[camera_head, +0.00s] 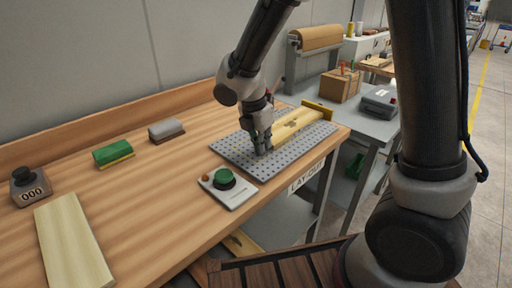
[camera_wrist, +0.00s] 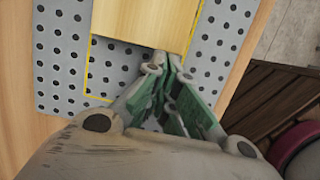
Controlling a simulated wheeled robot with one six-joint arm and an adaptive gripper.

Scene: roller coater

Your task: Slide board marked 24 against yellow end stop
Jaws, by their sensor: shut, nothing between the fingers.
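A pale wooden board (camera_head: 298,122) with a dark mark, its number too small to read, lies on the grey perforated plate (camera_head: 228,151). The yellow end stop (camera_head: 319,109) stands across the plate's far right edge. The board's far end is close to the stop; I cannot tell whether they touch. My gripper (camera_head: 263,151) is shut and empty, pointing down at the board's near end. In the wrist view the closed fingertips (camera_wrist: 165,72) are at the edge of the board (camera_wrist: 145,22), with contact unclear. A thin yellow outline (camera_wrist: 91,70) on the plate runs around the board.
Green (camera_head: 113,152) and grey (camera_head: 166,130) blocks, a counter marked 000 (camera_head: 29,187) and another pale board (camera_head: 72,243) lie to the left. The bench between them is clear.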

